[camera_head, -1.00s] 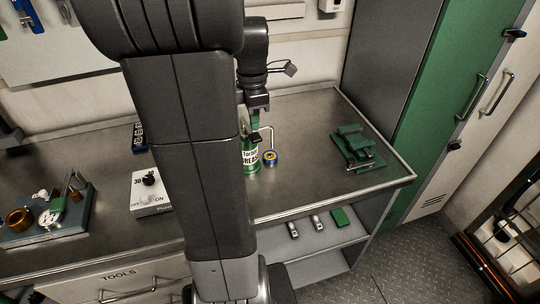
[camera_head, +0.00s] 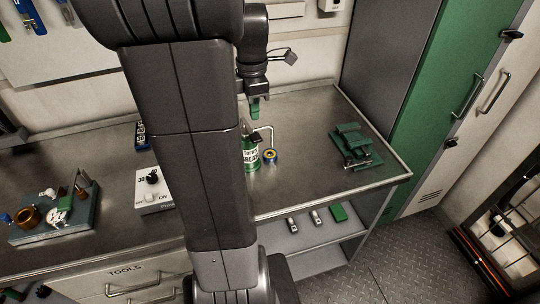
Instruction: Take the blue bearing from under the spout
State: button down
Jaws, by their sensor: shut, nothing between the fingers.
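The blue bearing (camera_head: 270,155), a small blue ring with a yellowish centre, rests on the metal bench. It lies just right of the green-and-white grease can (camera_head: 251,154), under the end of the can's thin bent spout (camera_head: 267,128). My gripper (camera_head: 255,112) is above and behind the can, with green fingertips pointing down. It is shut and empty, apart from the bearing. My own arm hides part of the can's left side.
A green vise-like fixture (camera_head: 356,148) stands on the bench at the right. A white switch box (camera_head: 152,191) and a grey block with fittings (camera_head: 55,218) are at the left. The bench (camera_head: 310,120) is clear between bearing and fixture.

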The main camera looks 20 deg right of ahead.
dwell(0.4)
jog(key=w+a+f+y+b, duration=0.3)
jog(key=a+f+b, duration=0.2)
jog(key=a, duration=0.4)
jog(key=w+a+f+y+b, duration=0.3)
jog(key=w+a+f+b, duration=0.1)
jog(key=a, duration=0.5)
jog(key=w+a+f+y+b, duration=0.2)
jog(key=w+a+f+b, duration=0.2)
jog(key=a+f+b, duration=0.3)
jog(key=shift+a+y+b, duration=0.4)
jog(key=shift+a+b, duration=0.45)
jog(key=shift+a, duration=0.75)
jog(key=shift+a+r, duration=0.1)
jog(key=shift+a, duration=0.1)
jog(key=c, duration=2.2)
grip_release()
